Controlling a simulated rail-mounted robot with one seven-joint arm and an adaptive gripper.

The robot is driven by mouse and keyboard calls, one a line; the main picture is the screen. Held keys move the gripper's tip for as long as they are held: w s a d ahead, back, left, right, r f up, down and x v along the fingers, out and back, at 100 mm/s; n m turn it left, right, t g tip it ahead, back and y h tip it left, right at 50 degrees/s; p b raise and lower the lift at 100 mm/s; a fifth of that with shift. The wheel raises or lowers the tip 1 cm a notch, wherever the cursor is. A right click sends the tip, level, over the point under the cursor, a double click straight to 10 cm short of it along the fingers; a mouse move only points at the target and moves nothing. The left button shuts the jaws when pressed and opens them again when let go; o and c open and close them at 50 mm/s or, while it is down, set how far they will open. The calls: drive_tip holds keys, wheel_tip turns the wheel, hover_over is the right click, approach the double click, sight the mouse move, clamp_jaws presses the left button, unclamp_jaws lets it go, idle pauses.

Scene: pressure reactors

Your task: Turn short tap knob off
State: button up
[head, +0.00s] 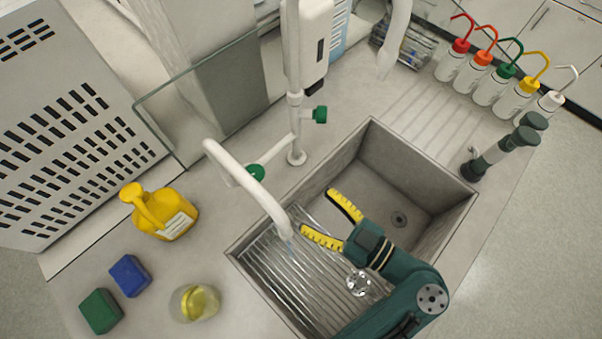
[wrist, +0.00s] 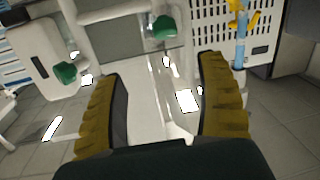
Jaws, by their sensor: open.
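The white tap has a short curved spout (head: 245,180) over the sink's left part. A green knob (head: 256,172) sits at the base of this spout. A second green knob (head: 320,114) is higher, on the tap's upright pipe. My gripper (head: 316,211) is over the sink, right of the spout, with its two yellow-padded fingers spread and nothing between them. It stands apart from both knobs. In the wrist view, one green knob (wrist: 164,27) is above the gap between the fingers and another (wrist: 65,73) is to the left. A faint bluish streak (head: 291,250) shows below the spout's mouth.
The sink (head: 345,160) has a ribbed rack at left. A yellow jug (head: 165,215), blue and green sponges (head: 130,275) and a glass beaker (head: 194,302) stand on the left counter. Several wash bottles (head: 495,85) are at the right. A glass panel (head: 190,100) stands behind.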

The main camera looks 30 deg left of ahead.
sight(257, 174)
drive_tip(key=shift+y, duration=0.3)
drive_tip(key=a, duration=0.5)
drive_tip(key=a+p, duration=0.1)
drive_tip(key=a, duration=1)
drive_tip(key=shift+w+a+f, duration=0.15)
drive_tip(key=shift+w, duration=0.1)
drive_tip(key=shift+c, duration=0.2)
drive_tip(key=c, duration=1.2)
